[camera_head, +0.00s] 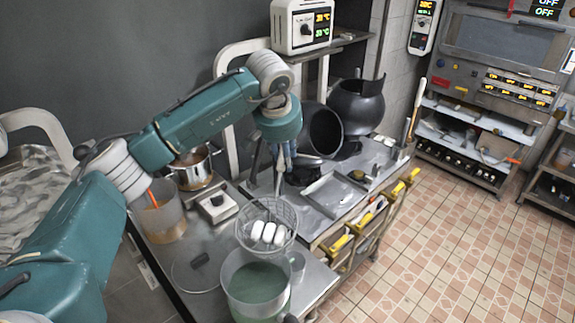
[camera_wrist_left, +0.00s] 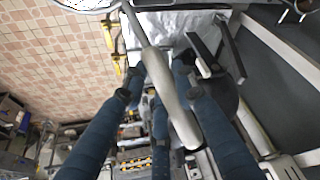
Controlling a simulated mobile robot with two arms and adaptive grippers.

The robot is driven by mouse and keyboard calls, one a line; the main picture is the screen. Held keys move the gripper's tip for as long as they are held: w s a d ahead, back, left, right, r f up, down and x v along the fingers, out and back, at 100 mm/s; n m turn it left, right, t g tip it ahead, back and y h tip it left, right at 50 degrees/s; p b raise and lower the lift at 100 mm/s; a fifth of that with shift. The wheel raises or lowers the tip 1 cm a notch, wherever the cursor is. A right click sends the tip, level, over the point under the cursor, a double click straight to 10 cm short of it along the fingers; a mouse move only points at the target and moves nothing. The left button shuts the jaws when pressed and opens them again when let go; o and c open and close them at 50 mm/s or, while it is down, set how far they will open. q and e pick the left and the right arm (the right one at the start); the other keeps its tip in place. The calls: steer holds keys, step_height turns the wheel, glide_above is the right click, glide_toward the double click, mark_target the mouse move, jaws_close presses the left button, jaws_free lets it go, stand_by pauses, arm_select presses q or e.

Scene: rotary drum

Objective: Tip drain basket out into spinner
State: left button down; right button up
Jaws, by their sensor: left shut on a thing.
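The drain basket (camera_head: 267,222) is a round wire basket with several white pieces inside. It hangs over the near part of the steel counter, just above and behind a clear pot of greenish liquid (camera_head: 257,283). My left gripper (camera_head: 284,160) points down and is shut on the basket's handle. The pale handle (camera_wrist_left: 165,85) runs between the blue fingers in the left wrist view, with the basket rim (camera_wrist_left: 85,7) at the top edge. The spinner appears to be the black drum (camera_head: 322,131), open mouth tilted forward, behind and right of the gripper. My right gripper is not in view.
A second black round vessel (camera_head: 357,103) stands beside the drum. A steel pot (camera_head: 192,167) and a clear container (camera_head: 160,211) stand at left, with a small scale-like box (camera_head: 215,206) nearby. A flat tray (camera_head: 333,194) lies right of the gripper. Open tiled floor lies right.

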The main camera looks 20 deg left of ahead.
arm_select(q)
steer(key=shift+s+d+r+t+b, duration=0.1)
steer(key=shift+s+r+t+b, duration=0.6)
steer(key=shift+b, duration=0.5)
steer(key=shift+s+r+t+b, duration=0.3)
steer(key=shift+r+t+b, duration=0.15)
steer(key=shift+b, duration=0.3)
steer(key=shift+s+r, duration=0.15)
steer(key=shift+s+d+r+b, duration=0.1)
steer(key=shift+s+r+b, duration=0.05)
steer(key=shift+b, duration=0.45)
steer(key=shift+s+r+t+b, duration=0.25)
steer(key=shift+t+b, duration=0.1)
steer(key=shift+t+y, duration=0.3)
steer(key=shift+t, duration=0.6)
steer(key=shift+b+v, duration=1.35)
steer(key=shift+v, duration=0.8)
